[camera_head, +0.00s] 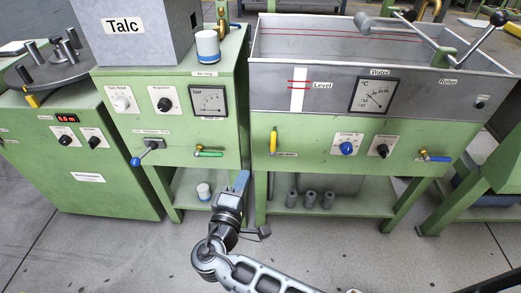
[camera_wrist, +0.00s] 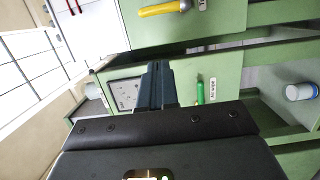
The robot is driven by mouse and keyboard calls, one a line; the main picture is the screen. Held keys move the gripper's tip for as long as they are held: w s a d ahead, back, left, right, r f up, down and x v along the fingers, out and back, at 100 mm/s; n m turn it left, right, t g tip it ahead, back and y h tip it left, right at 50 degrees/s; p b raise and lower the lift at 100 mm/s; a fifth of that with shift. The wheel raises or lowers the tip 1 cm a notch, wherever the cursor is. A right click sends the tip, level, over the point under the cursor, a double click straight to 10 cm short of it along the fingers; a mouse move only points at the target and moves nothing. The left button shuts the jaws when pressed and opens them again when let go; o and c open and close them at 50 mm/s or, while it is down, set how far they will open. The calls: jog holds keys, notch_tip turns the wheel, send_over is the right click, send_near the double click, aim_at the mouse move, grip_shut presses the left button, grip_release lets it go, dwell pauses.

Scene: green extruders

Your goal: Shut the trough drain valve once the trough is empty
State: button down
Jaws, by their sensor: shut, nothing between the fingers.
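The grey metal trough (camera_head: 350,98) sits on a green stand at the right of the head view. Its inside shows bare grey walls with red lines; I see no clear water, but the bottom is hidden. A white level strip (camera_head: 297,90) with red marks is on its front. A yellow valve handle (camera_head: 273,142) hangs upright on the stand's left front, its label too small to read. It also shows in the wrist view (camera_wrist: 163,9). My gripper (camera_head: 241,181) is shut and empty, below and left of the yellow handle, apart from it.
A green-handled valve (camera_head: 209,153) is on the Talc machine to the left, near my gripper. A blue-handled valve (camera_head: 435,158) is on the stand's right. Grey cylinders (camera_head: 310,199) stand on the lower shelf. The floor in front is clear.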

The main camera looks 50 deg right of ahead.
send_near(273, 143)
jog(key=w+d, duration=0.4)
jog(key=w, duration=0.1)
jog(key=shift+s+d+r+p, duration=0.15)
jog(key=shift+s+d+p, duration=0.1)
jog(key=shift+d+p, duration=0.35)
